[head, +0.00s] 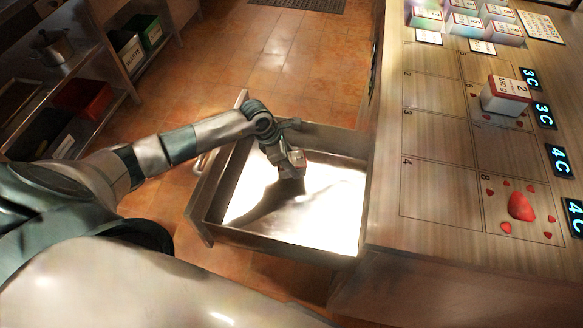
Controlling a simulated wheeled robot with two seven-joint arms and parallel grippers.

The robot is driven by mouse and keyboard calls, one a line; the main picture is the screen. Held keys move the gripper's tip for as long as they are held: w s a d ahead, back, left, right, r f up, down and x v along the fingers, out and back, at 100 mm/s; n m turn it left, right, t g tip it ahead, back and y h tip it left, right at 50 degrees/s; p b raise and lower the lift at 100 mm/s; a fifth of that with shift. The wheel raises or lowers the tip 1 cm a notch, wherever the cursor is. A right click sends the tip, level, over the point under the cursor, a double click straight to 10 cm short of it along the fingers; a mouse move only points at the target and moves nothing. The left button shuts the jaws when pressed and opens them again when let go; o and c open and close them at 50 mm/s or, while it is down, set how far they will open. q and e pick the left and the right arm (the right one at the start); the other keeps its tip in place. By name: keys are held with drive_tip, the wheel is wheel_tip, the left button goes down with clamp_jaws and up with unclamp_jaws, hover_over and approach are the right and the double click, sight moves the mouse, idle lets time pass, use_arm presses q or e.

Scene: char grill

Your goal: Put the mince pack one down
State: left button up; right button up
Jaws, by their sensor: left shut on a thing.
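My left gripper (291,172) reaches down into the open drawer (231,230). It is shut on a small pack, taken to be mince pack one, which is mostly hidden by the fingers. I cannot tell whether the pack touches the drawer floor. A white and red pack marked 2 (503,97) sits on the counter grid at the right. My right gripper is not in view.
The drawer is pulled out from the wooden counter (440,190), and its bright floor looks clear around the gripper. A red heap (521,206) lies in cell 8. Several white boxes (465,24) stand at the counter's back. Shelves with bins (85,97) are at the left.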

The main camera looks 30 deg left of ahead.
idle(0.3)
use_arm(q)
wheel_tip(320, 180, down, 3)
drive_tip(key=shift+f, duration=0.45)
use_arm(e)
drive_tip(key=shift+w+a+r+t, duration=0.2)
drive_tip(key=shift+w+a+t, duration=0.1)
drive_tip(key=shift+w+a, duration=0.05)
use_arm(q)
drive_tip(key=shift+f, duration=0.1)
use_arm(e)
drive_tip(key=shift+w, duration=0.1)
use_arm(q)
drive_tip(key=o, duration=0.9)
drive_tip(key=shift+f, duration=0.1)
drive_tip(key=shift+c, duration=0.2)
drive_tip(key=o, duration=0.4)
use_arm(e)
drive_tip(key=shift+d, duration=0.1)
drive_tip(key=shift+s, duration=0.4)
